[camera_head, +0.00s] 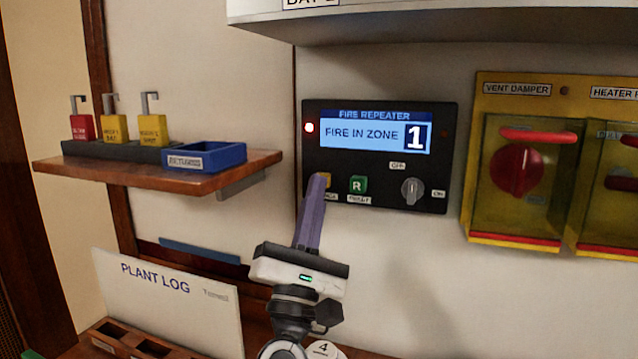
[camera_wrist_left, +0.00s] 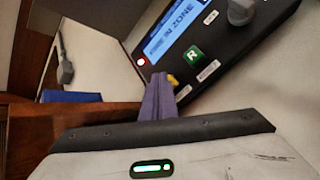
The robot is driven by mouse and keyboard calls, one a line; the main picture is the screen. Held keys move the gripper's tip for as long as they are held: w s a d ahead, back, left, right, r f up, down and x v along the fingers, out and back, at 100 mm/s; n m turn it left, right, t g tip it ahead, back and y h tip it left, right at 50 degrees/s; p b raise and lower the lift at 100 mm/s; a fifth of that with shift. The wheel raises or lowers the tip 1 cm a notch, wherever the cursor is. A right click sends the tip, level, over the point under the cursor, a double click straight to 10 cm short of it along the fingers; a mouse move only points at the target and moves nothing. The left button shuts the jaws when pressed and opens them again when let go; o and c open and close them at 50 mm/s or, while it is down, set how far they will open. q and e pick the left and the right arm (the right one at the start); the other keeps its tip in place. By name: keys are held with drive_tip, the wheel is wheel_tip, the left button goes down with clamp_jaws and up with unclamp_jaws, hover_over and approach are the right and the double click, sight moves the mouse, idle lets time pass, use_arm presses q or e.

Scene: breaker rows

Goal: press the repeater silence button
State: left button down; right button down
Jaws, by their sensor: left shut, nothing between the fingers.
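The black fire repeater panel (camera_head: 380,190) is on the wall. Its blue screen (camera_head: 368,132) reads "FIRE IN ZONE 1", and a red light (camera_head: 310,127) glows left of it. A yellow button (camera_head: 325,177) sits at the panel's lower left, its label partly hidden by my fingers. A green R button (camera_head: 358,185) is right of it; a grey rotary switch (camera_head: 412,190) is further right. My left gripper (camera_head: 318,180) is shut and empty, its purple fingertips at the yellow button. In the left wrist view the tips overlap the yellow button (camera_wrist_left: 172,80); I cannot tell whether they touch. My right gripper is not in view.
A wooden shelf (camera_head: 150,180) at left holds padlocks and a blue tray (camera_head: 205,157). A plant log board (camera_head: 170,300) stands below. Yellow covered switch boxes (camera_head: 520,180) are right of the panel. A white cabinet (camera_head: 430,25) overhangs above.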

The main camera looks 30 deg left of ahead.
use_arm(q)
drive_tip(key=shift+w+a, duration=0.1)
drive_tip(key=shift+w, duration=0.15)
drive_tip(key=shift+s, duration=0.5)
drive_tip(key=s, duration=0.2)
drive_tip(key=s+d, duration=0.1)
drive_tip(key=s, duration=0.2)
drive_tip(key=shift+s+d+p, duration=0.35)
drive_tip(key=shift+p, duration=0.05)
drive_tip(key=shift+f, duration=0.1)
idle(0.8)
